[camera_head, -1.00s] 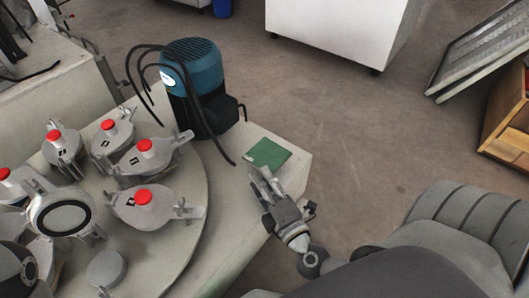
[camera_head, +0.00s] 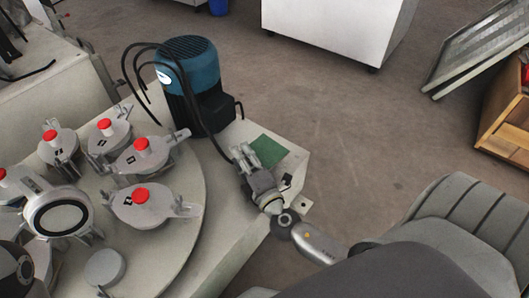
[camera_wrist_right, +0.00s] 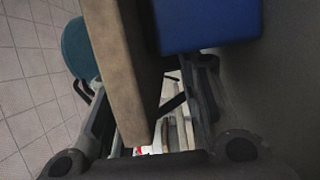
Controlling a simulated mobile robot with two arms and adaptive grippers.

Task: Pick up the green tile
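The green tile (camera_head: 269,151) lies flat near the corner of the pale table, in front of the motor. My right gripper (camera_head: 243,152) is at its left edge in the head view, with the fingertips pointing away from me. Its two fingers show apart, and part of the tile's near-left side is hidden behind it. I cannot tell whether they touch. In the right wrist view the dark fingers (camera_wrist_right: 155,115) are spread, and no green surface shows there.
The teal and black motor (camera_head: 190,75) with black cables stands just behind the gripper. Several grey clamps with red knobs, one at the front (camera_head: 141,197), sit on the round plate at left. In the wrist view a brown slab (camera_wrist_right: 120,65) and a blue block (camera_wrist_right: 208,22) are unclear.

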